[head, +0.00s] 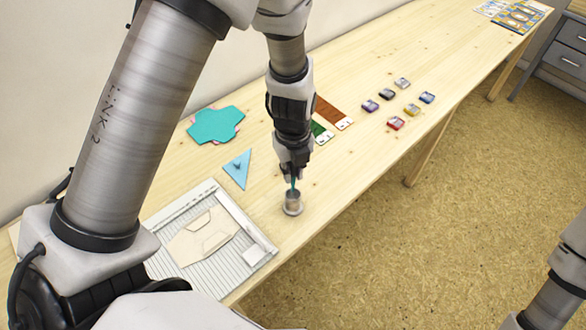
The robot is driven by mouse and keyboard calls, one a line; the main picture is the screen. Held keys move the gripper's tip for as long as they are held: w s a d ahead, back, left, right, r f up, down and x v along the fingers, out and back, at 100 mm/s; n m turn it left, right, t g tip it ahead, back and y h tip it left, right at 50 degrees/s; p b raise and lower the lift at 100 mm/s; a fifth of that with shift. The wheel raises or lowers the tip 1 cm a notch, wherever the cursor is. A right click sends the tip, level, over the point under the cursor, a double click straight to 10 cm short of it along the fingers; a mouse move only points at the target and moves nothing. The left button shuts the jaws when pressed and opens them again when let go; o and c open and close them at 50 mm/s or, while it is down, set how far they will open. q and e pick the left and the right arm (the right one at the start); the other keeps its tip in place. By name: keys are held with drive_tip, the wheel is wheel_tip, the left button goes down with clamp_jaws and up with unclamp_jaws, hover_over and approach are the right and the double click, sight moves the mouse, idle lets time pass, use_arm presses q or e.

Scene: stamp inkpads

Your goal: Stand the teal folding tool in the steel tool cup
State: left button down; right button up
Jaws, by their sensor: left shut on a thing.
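The steel tool cup (293,208) stands upright on the wooden table near its front edge, in the head view. My left gripper (291,172) is directly above the cup, pointing down, and is shut on the teal folding tool (293,184). Only a short, thin, roughly upright stretch of the tool shows between the fingers and the cup. Its lower end meets the cup's mouth; how deep it reaches inside cannot be told. The upper part of the tool is hidden by the gripper. My right gripper is out of view.
A scoring board (262,238) with a cream paper piece lies left of the cup. A blue triangle (238,169) and teal envelope shape (215,126) lie behind. Brown (328,112) and green strips and several inkpads (396,123) lie farther along. The table (345,165) right of the cup is clear.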

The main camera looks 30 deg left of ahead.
sight(293, 184)
use_arm(q)
drive_tip(key=shift+f+b, duration=2.2)
drive_tip(key=shift+f, duration=0.5)
drive_tip(key=c, duration=1.1)
unclamp_jaws()
drive_tip(key=shift+o, duration=0.2)
drive_tip(key=shift+r, duration=0.1)
wheel_tip(293, 184, up, 12)
drive_tip(key=shift+f, duration=0.1)
